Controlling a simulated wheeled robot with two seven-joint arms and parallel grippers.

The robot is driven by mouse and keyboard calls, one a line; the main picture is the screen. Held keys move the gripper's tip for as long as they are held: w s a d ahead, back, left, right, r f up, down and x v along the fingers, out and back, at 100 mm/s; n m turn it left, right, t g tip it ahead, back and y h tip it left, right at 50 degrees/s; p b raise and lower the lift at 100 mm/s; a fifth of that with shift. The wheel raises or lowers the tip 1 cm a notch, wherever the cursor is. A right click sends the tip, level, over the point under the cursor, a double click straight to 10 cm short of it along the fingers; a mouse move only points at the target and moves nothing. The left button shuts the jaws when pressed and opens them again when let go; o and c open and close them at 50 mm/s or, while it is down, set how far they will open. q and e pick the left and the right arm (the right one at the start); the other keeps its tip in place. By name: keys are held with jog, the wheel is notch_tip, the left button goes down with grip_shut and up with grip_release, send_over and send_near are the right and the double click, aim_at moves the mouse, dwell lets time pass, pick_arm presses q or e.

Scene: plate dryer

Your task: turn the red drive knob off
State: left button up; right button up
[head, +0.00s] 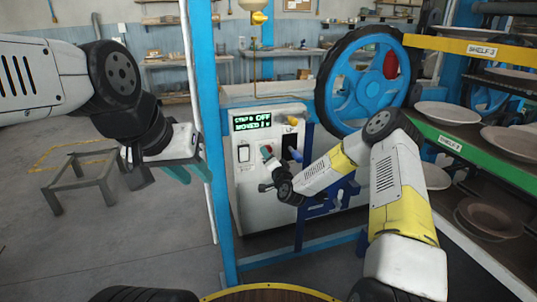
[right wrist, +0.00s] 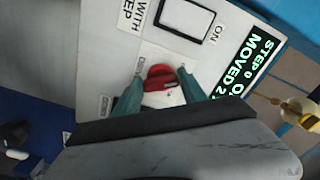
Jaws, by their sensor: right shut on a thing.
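The red drive knob (right wrist: 160,77) is on the white control panel (right wrist: 115,60). In the right wrist view it sits between the two teal fingers of my right gripper (right wrist: 159,92), which is shut on it. In the head view the knob (head: 267,149) shows small on the panel front, with my right gripper (head: 268,160) at it. The panel's green display (head: 252,121) has text that seems to include "STEP 0 OFF". My left gripper (head: 190,174) hangs at the left, away from the panel, its teal fingers apart and empty.
A blue post (head: 208,100) stands left of the panel. A large blue wheel (head: 362,82) is behind it. Shelves with plates (head: 446,112) are at the right. A small grey stand (head: 84,180) is on the floor at the left. A white switch (head: 243,153) is beside the knob.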

jog(key=shift+f+n, duration=0.1)
jog(key=shift+n, duration=0.9)
jog(key=shift+d, duration=0.1)
jog(key=o, duration=1.4)
jog(key=shift+c, duration=0.2)
jog(key=v, duration=0.7)
jog(key=shift+s, duration=0.35)
jog(key=shift+d, duration=0.1)
